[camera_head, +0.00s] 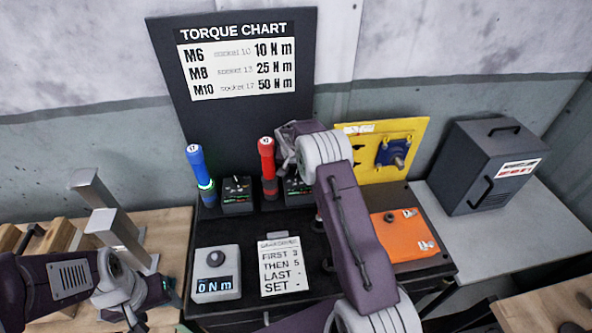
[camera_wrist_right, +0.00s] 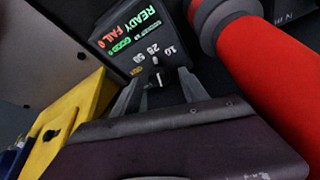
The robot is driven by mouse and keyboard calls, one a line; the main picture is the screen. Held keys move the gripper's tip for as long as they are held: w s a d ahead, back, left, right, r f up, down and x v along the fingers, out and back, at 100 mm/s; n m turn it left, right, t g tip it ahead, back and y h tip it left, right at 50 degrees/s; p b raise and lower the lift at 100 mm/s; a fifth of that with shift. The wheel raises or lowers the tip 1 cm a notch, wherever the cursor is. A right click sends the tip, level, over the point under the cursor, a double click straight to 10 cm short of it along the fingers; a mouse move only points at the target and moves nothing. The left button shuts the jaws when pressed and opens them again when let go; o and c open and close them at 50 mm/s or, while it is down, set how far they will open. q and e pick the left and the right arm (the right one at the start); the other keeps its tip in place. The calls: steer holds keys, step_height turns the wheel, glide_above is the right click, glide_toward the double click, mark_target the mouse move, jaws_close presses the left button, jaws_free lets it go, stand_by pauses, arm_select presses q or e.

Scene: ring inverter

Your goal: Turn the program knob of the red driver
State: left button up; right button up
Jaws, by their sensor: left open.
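The red driver (camera_head: 267,165) stands upright beside its dark control box (camera_head: 298,190); in the right wrist view its red body (camera_wrist_right: 270,75) is large at the right. The box face (camera_wrist_right: 150,40) shows READY, FAIL and the marks 10, 25, 50. The program knob (camera_wrist_right: 158,78) has a white pointer line. My right gripper (camera_wrist_right: 162,80) has its two fingers on either side of the knob; whether they touch it is unclear. In the head view my right arm covers part of the box. My left gripper (camera_head: 150,308) is open and empty, low at the left.
A blue driver (camera_head: 201,175) with its own box (camera_head: 237,195) stands to the left. A 0 N m meter (camera_head: 217,273) and a note card (camera_head: 283,268) lie in front. A yellow panel (camera_head: 400,135), orange plate (camera_head: 398,225) and dark case (camera_head: 487,165) are at the right.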

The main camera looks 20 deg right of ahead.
steer(key=b+v, duration=0.1)
steer(key=v, duration=0.8)
steer(key=shift+b, duration=0.4)
